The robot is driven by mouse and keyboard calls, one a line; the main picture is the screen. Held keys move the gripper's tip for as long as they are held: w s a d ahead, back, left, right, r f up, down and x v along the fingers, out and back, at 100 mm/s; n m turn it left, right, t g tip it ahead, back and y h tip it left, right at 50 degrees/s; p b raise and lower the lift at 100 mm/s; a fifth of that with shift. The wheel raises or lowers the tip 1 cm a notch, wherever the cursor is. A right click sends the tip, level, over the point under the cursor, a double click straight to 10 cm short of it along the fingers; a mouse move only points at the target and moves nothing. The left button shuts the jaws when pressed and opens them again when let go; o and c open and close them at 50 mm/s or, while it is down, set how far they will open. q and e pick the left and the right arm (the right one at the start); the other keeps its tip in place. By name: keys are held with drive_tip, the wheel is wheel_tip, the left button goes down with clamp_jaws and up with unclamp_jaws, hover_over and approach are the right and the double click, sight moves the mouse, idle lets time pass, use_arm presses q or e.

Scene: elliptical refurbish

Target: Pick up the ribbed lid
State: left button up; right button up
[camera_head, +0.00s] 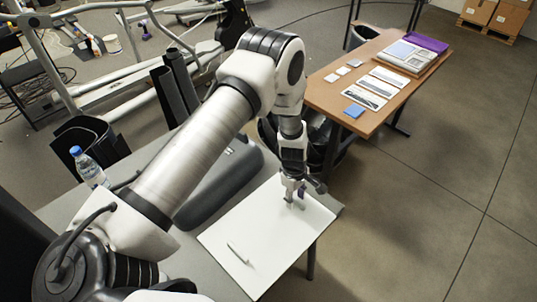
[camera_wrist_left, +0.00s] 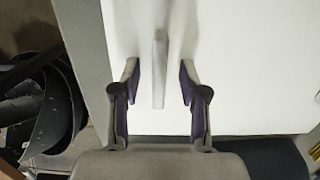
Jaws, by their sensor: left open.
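I cannot make out a ribbed lid for certain in either view. A thin pale stick-like piece (camera_head: 238,253) lies on the white board (camera_head: 232,226) in the head view. In the left wrist view a narrow pale grey piece (camera_wrist_left: 158,75) shows over the board (camera_wrist_left: 225,60), in line with the gap between my fingers; I cannot tell whether it is the same piece. My left gripper (camera_head: 294,205) is low over the far right part of the board. Its fingers are apart around the gap (camera_wrist_left: 159,85), with no contact seen. My right gripper is not in view.
The board lies on a grey table (camera_head: 195,255). A water bottle (camera_head: 90,170) stands at its left, and a dark padded piece (camera_head: 222,187) lies behind the board. A brown table (camera_head: 375,115) with cards and books stands at the back right. Open floor (camera_head: 420,220) is to the right.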

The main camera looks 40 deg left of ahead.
use_arm(q)
drive_tip(key=shift+w+a+f, duration=0.1)
drive_tip(key=shift+w+f, duration=0.05)
drive_tip(key=shift+f, duration=0.25)
drive_tip(key=shift+r, duration=0.2)
drive_tip(key=shift+c, duration=0.6)
clamp_jaws()
